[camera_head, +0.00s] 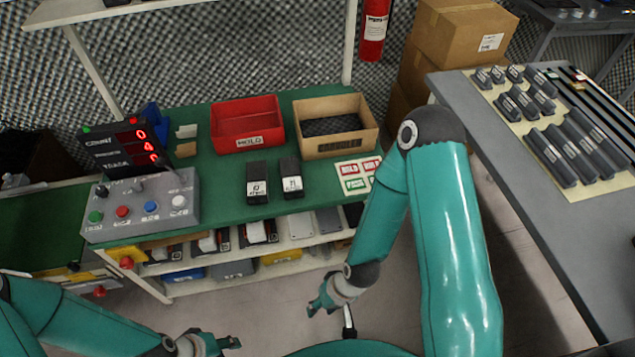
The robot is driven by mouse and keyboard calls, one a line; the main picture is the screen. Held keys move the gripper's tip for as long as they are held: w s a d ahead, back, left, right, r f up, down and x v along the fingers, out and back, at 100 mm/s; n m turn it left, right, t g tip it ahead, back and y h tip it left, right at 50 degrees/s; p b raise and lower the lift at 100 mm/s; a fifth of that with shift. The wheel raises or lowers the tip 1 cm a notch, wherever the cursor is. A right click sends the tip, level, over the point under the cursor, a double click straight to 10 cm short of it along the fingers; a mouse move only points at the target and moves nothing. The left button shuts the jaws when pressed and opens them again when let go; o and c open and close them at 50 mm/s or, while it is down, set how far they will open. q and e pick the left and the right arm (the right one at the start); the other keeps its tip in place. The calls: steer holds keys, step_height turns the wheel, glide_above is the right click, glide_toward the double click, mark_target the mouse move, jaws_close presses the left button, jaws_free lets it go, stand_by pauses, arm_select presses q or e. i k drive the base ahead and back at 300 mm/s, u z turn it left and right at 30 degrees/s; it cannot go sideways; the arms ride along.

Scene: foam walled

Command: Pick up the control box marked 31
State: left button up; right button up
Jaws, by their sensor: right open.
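Two dark upright boxes with white labels stand side by side on the green table: a left box (257,181) and a right box (291,178). The right box's label looks like it could read 31, but the print is too small to be sure. My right gripper (318,303) is open and empty, in front of the table's shelves and well short of both boxes. My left gripper (228,343) is at the bottom edge, away from the boxes; its jaw opening is unclear.
A red bin (246,138) and a cardboard-coloured bin (352,140) stand behind the boxes. A button panel (140,205) and red-digit display (124,146) are at left. A grey table (520,170) with dark parts is at right. Shelves below hold several items.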

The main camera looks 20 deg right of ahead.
mark_target(292, 188)
steer(key=u, duration=0.15)
steer(key=i, duration=0.9)
steer(key=z, duration=0.2)
steer(key=k, duration=0.8)
steer(key=u, duration=0.25)
steer(key=i, duration=0.85)
steer(key=z, duration=0.1)
